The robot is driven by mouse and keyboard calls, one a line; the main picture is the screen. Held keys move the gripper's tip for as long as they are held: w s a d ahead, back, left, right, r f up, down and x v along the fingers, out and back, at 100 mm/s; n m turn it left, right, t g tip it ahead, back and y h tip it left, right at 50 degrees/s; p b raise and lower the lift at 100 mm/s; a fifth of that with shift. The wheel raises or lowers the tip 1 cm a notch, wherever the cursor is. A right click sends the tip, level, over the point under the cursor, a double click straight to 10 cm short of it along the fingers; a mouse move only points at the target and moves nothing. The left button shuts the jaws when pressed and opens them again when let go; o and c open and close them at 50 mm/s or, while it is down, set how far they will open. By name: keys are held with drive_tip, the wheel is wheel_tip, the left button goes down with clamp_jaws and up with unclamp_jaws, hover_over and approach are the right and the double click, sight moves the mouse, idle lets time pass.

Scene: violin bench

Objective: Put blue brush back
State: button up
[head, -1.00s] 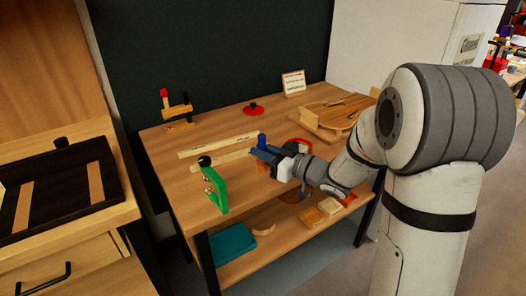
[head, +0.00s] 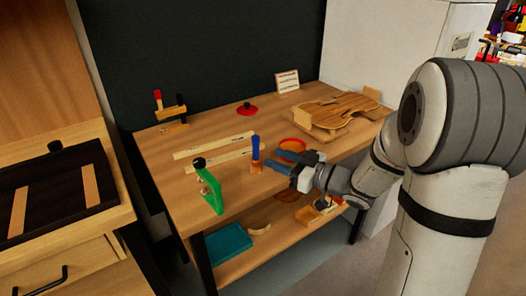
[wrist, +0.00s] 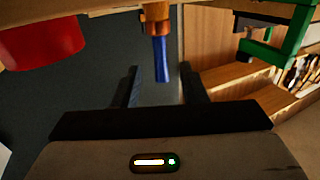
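The blue brush (head: 256,147) stands upright near the front edge of the workbench, blue end up, with an orange-brown part (head: 256,166) below. I cannot tell whether that part is its own or a holder. My gripper (head: 273,159) is just right of the brush in the head view, fingers apart and empty. In the wrist view the brush's blue part (wrist: 160,60) lies ahead of and between my open gripper's fingers (wrist: 162,78), apart from the palm, and the picture looks upside down.
A green clamp (head: 211,190) stands left of the brush at the front edge. Behind lie two pale wooden strips (head: 214,145). A red-orange ring (head: 293,145) is behind my gripper, and a violin body (head: 345,110) lies back right. A lower shelf holds a teal box (head: 228,243).

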drive_tip(key=w+d+f+m+t+h, duration=0.1)
drive_tip(key=d+m+t+h, duration=0.15)
drive_tip(key=d+h, duration=0.25)
drive_tip(key=w+d+m+t+h, duration=0.1)
drive_tip(key=d+m+h, duration=0.2)
drive_tip(key=d+h, duration=0.3)
drive_tip(key=s+d+f+m+g+h, duration=0.2)
drive_tip(key=s+d+m+g+h, duration=0.15)
drive_tip(key=s+h, duration=0.2)
drive_tip(key=s+a+f+m+g, duration=0.1)
drive_tip(key=s+g, duration=0.3)
drive_tip(key=s, duration=0.5)
drive_tip(key=s+a+m+g+y, duration=0.1)
drive_tip(key=s+a+g, duration=0.2)
drive_tip(key=s, duration=0.7)
drive_tip(key=shift+a+f+g, duration=0.15)
drive_tip(key=shift+f+g, duration=0.25)
drive_tip(key=shift+g, duration=0.3)
drive_tip(key=shift+y+p, duration=0.25)
drive_tip(key=shift+p, duration=0.05)
